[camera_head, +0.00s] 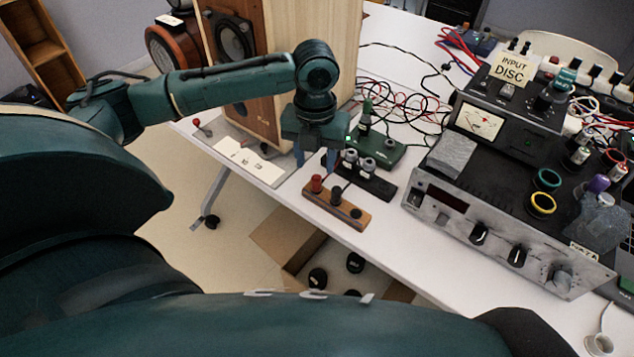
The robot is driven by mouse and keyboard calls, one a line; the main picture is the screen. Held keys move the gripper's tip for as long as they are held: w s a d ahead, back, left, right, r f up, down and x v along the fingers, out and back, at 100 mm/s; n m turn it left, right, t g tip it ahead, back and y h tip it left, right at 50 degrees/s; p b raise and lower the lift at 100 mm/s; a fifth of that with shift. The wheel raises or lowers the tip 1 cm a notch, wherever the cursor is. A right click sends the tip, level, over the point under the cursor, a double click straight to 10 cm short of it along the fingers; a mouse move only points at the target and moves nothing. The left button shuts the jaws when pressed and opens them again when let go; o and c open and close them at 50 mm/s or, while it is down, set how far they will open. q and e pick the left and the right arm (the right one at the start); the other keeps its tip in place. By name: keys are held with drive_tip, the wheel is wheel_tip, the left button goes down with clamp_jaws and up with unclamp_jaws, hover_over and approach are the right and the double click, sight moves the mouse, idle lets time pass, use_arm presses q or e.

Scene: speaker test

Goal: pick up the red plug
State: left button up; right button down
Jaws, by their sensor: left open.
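A red plug (317,183) stands upright at the left end of a small wooden block (345,208) near the table's front edge. A black plug (337,195) stands beside it on the same block. My left gripper (315,160) points down just behind and above the red plug. Its blue fingers are apart, with no object visible held between them. Whether a finger touches the plug cannot be told. My right gripper is not in view.
A dark block with grey-topped plugs (367,172) and a green box (383,152) stand close behind the wooden block. A wooden speaker (285,55) rises behind my left gripper. A silver amplifier (500,238) stands to the right. An open cardboard box (283,236) is below the table edge.

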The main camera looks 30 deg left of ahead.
sight(316, 176)
use_arm(q)
wheel_tip(316, 176, down, 6)
drive_tip(key=shift+r+b, duration=0.1)
drive_tip(key=shift+b, duration=0.2)
clamp_jaws()
idle(0.4)
